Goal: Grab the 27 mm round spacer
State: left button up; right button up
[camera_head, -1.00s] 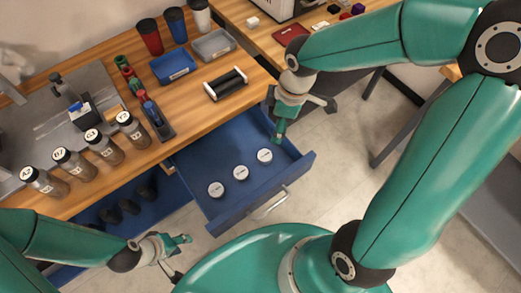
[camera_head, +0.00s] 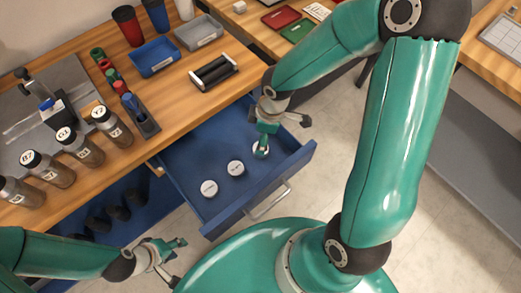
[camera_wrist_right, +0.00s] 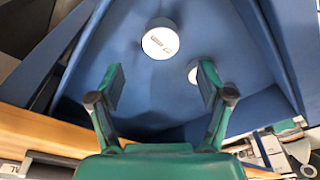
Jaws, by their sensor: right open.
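Three white round spacers lie in the open blue drawer (camera_head: 185,165): a near-left spacer (camera_head: 209,188), a middle spacer (camera_head: 236,168) and a far-right spacer (camera_head: 260,150). Their size labels are too small to read. My right gripper is over the far-right spacer in the head view, partly covering it. In the right wrist view my right gripper (camera_wrist_right: 160,75) is open and empty. There, one spacer (camera_wrist_right: 160,42) shows ahead between the fingers, and another spacer (camera_wrist_right: 193,74) is partly hidden by the right-hand finger. My left gripper (camera_head: 177,262) is open and empty, outside the drawer.
The drawer has raised walls and a front handle (camera_head: 267,203). On the wooden worktop above stand several labelled jars (camera_head: 112,127), a blue tray (camera_head: 153,57), a grey tray (camera_head: 198,33) and a black roller-like holder (camera_head: 214,72). A lower drawer (camera_head: 140,213) holds dark round parts.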

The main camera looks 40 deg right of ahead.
jog(key=shift+a+f, duration=0.1)
jog(key=shift+f, duration=0.55)
notch_tip(320, 180, down, 4)
jog(key=shift+s+f+b, duration=0.1)
jog(key=shift+f+b, duration=0.05)
jog(key=shift+b, duration=0.75)
jog(key=shift+f, duration=0.45)
jog(key=shift+r, duration=0.1)
jog(key=c, duration=1.3)
